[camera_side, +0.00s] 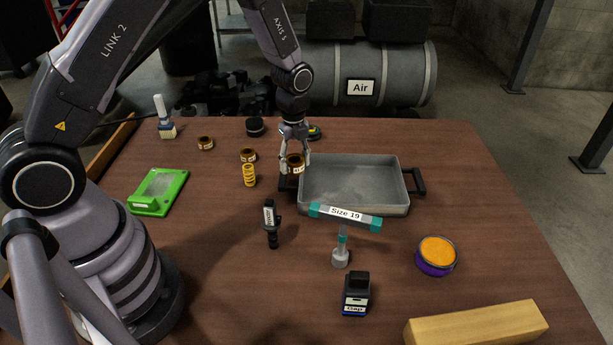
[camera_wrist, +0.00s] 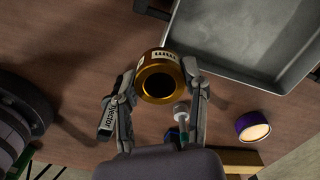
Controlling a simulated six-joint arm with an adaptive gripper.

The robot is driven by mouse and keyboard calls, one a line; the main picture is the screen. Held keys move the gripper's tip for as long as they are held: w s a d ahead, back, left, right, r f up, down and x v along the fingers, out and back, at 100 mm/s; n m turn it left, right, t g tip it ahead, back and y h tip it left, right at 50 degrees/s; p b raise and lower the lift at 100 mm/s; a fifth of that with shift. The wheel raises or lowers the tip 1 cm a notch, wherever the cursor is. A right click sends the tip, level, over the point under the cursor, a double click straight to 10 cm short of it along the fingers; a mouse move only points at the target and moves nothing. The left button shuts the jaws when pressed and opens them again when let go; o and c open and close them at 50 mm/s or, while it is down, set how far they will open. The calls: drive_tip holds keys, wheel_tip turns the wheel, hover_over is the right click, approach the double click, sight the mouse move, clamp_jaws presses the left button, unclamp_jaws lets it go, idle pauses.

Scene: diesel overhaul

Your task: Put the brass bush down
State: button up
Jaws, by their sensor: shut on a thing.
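The brass bush (camera_side: 296,162) is a short gold ring with a white label. My gripper (camera_side: 295,158) is shut on it, beside the left end of the grey tray (camera_side: 355,205). In the wrist view the brass bush (camera_wrist: 160,80) sits between the two fingers of my gripper (camera_wrist: 160,90), with its dark bore facing the camera. The bush appears held above the table, close to the tray's left handle. I cannot tell the exact gap beneath it.
Two similar bushes (camera_side: 206,143) (camera_side: 248,155) and a yellow cylinder (camera_side: 249,175) stand to the left. Bare table lies left of the injector.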

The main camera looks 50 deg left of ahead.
drive_tip(key=w+f, duration=0.2)
drive_tip(key=w, duration=0.3)
hover_over(327, 189)
wheel_tip(327, 189, down, 6)
drive_tip(key=shift+f, duration=0.1)
drive_tip(key=shift+w+f, duration=0.1)
drive_tip(key=shift+f, duration=1.45)
drive_tip(key=shift+f, duration=0.15)
drive_tip(key=o, duration=1.2)
